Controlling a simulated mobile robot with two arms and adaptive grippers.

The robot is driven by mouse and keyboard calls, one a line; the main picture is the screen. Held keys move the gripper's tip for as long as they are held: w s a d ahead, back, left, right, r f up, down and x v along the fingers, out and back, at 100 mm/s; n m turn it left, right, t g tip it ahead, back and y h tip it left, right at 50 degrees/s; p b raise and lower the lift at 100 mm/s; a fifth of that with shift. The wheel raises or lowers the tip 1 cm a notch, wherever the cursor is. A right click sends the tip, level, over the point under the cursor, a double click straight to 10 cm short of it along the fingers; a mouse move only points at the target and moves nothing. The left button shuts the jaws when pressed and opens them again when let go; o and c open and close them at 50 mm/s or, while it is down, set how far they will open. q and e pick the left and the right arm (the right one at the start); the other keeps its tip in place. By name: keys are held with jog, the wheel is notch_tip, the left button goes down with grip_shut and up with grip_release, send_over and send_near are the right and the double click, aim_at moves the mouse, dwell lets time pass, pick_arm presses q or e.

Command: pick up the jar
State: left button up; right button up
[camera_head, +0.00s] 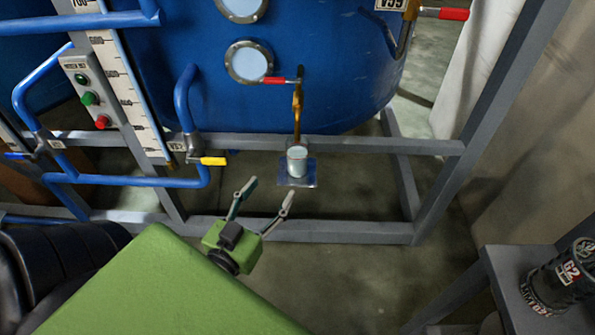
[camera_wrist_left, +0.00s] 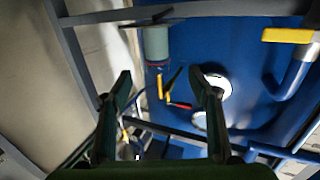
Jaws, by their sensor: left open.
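The jar (camera_head: 297,160) is a small pale grey-blue cylinder. It stands upright on a small flat plate (camera_head: 284,182) at the front of the blue tank, under a tap with a red handle. My left gripper (camera_head: 269,191) is open and empty, in front of the plate and to its lower left in the head view. In the left wrist view, which looks upside down, the jar (camera_wrist_left: 157,46) hangs below the dark plate near the top. It lies beyond the open fingertips (camera_wrist_left: 168,82), apart from them. My right gripper does not show.
The blue tank (camera_head: 330,105) rises behind the jar. A grey frame rail (camera_head: 340,145) runs behind the jar, with a lower one (camera_head: 340,231) below. To the left are blue pipes (camera_head: 130,181) and a yellow valve handle (camera_head: 213,161). Open floor shows below the plate.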

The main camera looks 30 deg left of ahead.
aim_at(293, 157)
pick_arm(q)
jog(key=w, duration=0.3)
jog(key=w+a+r, duration=0.1)
jog(key=w, duration=0.4)
jog(key=shift+w+a+r+b, duration=0.2)
jog(key=shift+w+r+b, duration=0.1)
jog(key=shift+w, duration=0.05)
jog(key=w, duration=0.5)
jog(key=shift+b, duration=0.35)
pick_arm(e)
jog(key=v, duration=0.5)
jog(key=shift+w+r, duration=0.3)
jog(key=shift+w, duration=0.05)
pick_arm(q)
jog(key=shift+c, duration=0.3)
jog(key=c, duration=1.2)
